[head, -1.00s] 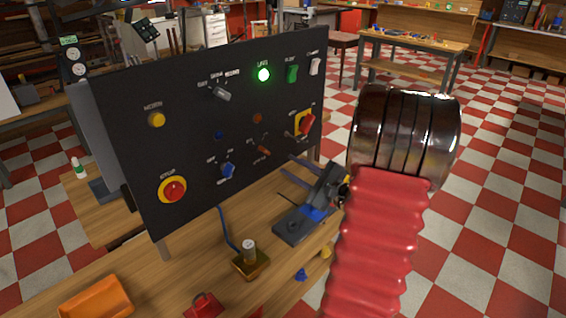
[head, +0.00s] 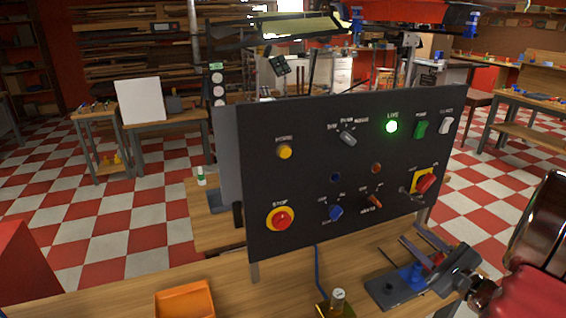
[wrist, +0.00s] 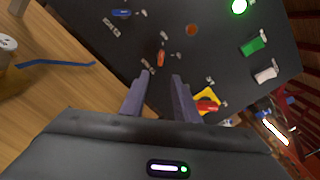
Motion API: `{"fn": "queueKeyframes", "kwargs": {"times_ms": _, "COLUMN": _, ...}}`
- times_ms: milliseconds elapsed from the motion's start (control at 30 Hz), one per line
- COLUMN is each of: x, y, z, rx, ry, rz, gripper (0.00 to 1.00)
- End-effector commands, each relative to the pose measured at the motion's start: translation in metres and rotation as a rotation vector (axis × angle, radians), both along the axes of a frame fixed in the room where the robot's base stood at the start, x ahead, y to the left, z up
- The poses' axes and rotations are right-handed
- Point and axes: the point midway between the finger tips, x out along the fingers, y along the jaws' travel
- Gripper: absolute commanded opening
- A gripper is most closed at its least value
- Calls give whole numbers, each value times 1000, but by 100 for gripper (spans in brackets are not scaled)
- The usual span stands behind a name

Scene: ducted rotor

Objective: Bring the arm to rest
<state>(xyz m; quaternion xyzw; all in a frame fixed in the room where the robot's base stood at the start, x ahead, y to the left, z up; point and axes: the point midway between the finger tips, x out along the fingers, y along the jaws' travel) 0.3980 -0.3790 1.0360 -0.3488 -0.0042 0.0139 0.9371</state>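My gripper (head: 411,233) is at the lower right of the black control panel (head: 270,185), below the red rotary switch on its yellow plate (head: 425,181). In the wrist view my gripper (wrist: 161,75) has its two grey fingers apart with nothing between them. The fingers point at the panel's lower part; I cannot tell if they touch it. My arm's dark segment and red sleeve (head: 545,285) show at the right edge in the head view.
The panel stands on a wooden bench (head: 100,292). A green lamp (head: 391,126) is lit. A red stop button (head: 281,219) is at lower left. An orange tray (head: 185,299) and a brass-coloured block (head: 337,304) are in front.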

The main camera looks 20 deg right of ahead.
Motion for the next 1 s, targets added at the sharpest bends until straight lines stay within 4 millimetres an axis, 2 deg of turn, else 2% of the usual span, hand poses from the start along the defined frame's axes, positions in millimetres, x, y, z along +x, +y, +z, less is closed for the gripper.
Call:
{"fn": "queueKeyframes", "kwargs": {"times_ms": 167, "x": 0, "y": 0, "z": -4, "rx": 14, "ry": 15, "rz": 0, "gripper": 28}}
{"fn": "queueKeyframes", "kwargs": {"times_ms": 267, "x": -1, "y": 9, "z": -16, "rx": 23, "ry": 63, "rz": 32, "gripper": 28}}
{"fn": "queueKeyframes", "kwargs": {"times_ms": 367, "x": -5, "y": 27, "z": -35, "rx": 29, "ry": 136, "rz": 93, "gripper": 28}}
{"fn": "queueKeyframes", "kwargs": {"times_ms": 500, "x": -17, "y": 60, "z": -58, "rx": 6, "ry": 261, "rz": 208, "gripper": 28}}
{"fn": "queueKeyframes", "kwargs": {"times_ms": 600, "x": -24, "y": 90, "z": -68, "rx": -39, "ry": 349, "rz": 308, "gripper": 28}}
{"fn": "queueKeyframes", "kwargs": {"times_ms": 800, "x": -38, "y": 149, "z": -79, "rx": -188, "ry": 517, "rz": 526, "gripper": 28}}
{"fn": "queueKeyframes", "kwargs": {"times_ms": 1000, "x": -59, "y": 198, "z": -83, "rx": -404, "ry": 668, "rz": 742, "gripper": 28}}
